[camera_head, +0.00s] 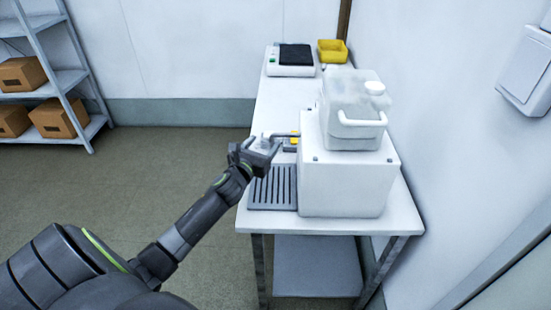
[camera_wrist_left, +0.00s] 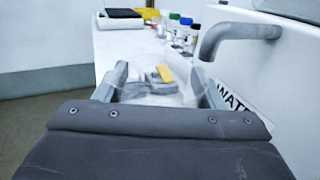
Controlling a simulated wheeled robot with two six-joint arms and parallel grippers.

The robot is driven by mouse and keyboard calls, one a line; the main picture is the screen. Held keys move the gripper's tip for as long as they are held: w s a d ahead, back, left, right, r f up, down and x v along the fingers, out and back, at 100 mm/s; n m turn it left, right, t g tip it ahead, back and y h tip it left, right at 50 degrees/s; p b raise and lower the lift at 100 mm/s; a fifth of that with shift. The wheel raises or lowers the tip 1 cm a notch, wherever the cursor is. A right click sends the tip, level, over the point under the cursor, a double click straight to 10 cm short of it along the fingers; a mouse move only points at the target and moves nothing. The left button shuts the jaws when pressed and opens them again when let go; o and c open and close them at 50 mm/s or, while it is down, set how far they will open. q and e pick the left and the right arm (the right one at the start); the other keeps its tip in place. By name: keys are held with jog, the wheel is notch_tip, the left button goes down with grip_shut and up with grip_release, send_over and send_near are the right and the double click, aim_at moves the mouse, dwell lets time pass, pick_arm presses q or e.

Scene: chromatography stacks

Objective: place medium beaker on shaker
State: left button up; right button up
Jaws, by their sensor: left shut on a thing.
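My left gripper (camera_head: 262,143) is shut on a clear beaker (camera_head: 266,143), above the left edge of the bench. In the left wrist view the see-through beaker (camera_wrist_left: 150,94) sits between the two fingers (camera_wrist_left: 162,80), and things behind show through it. The shaker (camera_head: 291,70), a white device with a black top and a green mark, stands at the far end of the bench. It also shows at the upper left of the left wrist view (camera_wrist_left: 121,23). The gripper is well short of it. My right gripper is not in view.
A white water dispenser (camera_head: 345,180) with a clear tank (camera_head: 350,95) stands close on the right, its grey spout (camera_wrist_left: 230,33) near the gripper. A slotted drip tray (camera_head: 272,187) lies below. Several capped bottles (camera_wrist_left: 180,28) line the bench. A yellow bin (camera_head: 332,56) stands beside the shaker.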

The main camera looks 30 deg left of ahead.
pick_arm(q)
jog(key=shift+w+d+f+b, duration=0.3)
jog(key=shift+w+d+f, duration=0.25)
jog(key=shift+d, duration=0.2)
jog(key=shift+w+d+f+b, duration=0.3)
jog(key=shift+w+d+f, duration=0.1)
jog(key=shift+d+f, duration=0.3)
notch_tip(320, 180, down, 3)
jog(key=shift+d+r+b, duration=0.1)
jog(key=shift+b, duration=1.1)
jog(key=shift+w+d+f, duration=0.1)
jog(key=shift+d+f, duration=0.05)
jog(key=shift+f, duration=0.45)
jog(key=shift+f+b, duration=0.2)
jog(key=shift+b, duration=0.15)
jog(key=o, duration=1.2)
jog(key=shift+o, duration=0.2)
